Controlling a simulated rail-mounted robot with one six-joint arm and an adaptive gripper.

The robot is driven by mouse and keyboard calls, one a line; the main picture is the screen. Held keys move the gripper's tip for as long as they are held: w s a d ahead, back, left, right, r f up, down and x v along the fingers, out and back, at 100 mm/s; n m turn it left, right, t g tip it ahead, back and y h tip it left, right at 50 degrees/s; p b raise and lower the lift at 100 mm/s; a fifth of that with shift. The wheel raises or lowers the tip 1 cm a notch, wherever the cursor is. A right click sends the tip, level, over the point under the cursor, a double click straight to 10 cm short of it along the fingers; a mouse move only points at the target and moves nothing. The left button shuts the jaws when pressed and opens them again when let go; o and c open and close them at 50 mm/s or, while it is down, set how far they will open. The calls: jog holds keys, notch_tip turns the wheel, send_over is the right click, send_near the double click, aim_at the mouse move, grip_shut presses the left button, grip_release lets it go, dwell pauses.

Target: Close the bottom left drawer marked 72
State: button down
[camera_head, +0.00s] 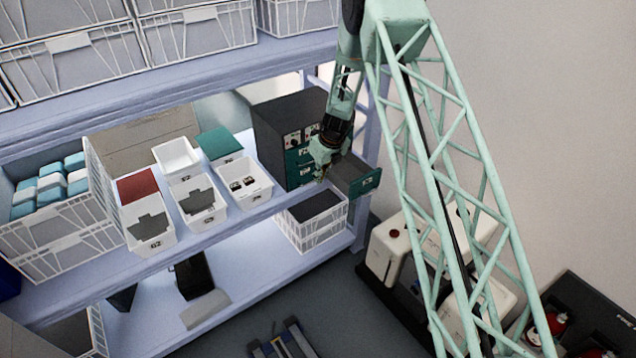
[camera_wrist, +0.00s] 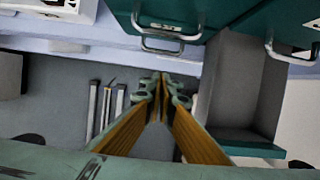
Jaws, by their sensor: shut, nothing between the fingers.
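A dark grey cabinet (camera_head: 285,112) with green drawer fronts stands at the right end of the shelf. One low drawer (camera_head: 352,172) is pulled out, its green front with a small label facing out. It appears to be on the cabinet's right side; I cannot read its number surely. The wrist view shows this open, empty grey drawer (camera_wrist: 240,80) on the right. A closed green drawer (camera_wrist: 170,20) with a metal handle is at the top. My gripper (camera_head: 322,178) is shut and empty, left of the open drawer; its fingertips show in the wrist view (camera_wrist: 162,84).
White bins (camera_head: 200,205) stand on the shelf left of the cabinet. A white crate (camera_head: 312,220) sits on the lower shelf below. White machines (camera_head: 400,245) stand on the right. The space in front of the open drawer looks free.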

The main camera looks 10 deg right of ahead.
jog(key=shift+v, duration=2.85)
jog(key=s+r+n+b, duration=0.2)
jog(key=s+r+n, duration=0.2)
jog(key=r, duration=0.5)
jog(key=s+r+n+b, duration=0.25)
jog(key=s+r, duration=0.25)
jog(key=r, duration=0.4)
jog(key=s+r+n+b, duration=0.4)
jog(key=s+r+n, duration=0.5)
jog(key=s+r, duration=0.6)
jog(key=s+d+r+n+b, duration=0.15)
jog(key=s+n, duration=0.25)
jog(key=s, duration=0.8)
jog(key=s+d+r+n+b, duration=0.1)
jog(key=s+r+n+b, duration=0.2)
jog(key=s, duration=0.8)
jog(key=s+d+f+n+b, duration=0.1)
jog(key=s+n, duration=0.3)
jog(key=s, duration=0.5)
jog(key=s+d+f+n+t+h+b, duration=0.1)
jog(key=s+f+n, duration=0.3)
jog(key=s, duration=0.6)
jog(key=shift+s+d+f+h+b, duration=0.3)
jog(key=shift+d+b, duration=0.15)
jog(key=shift+b, duration=0.45)
jog(key=shift+w, duration=0.1)
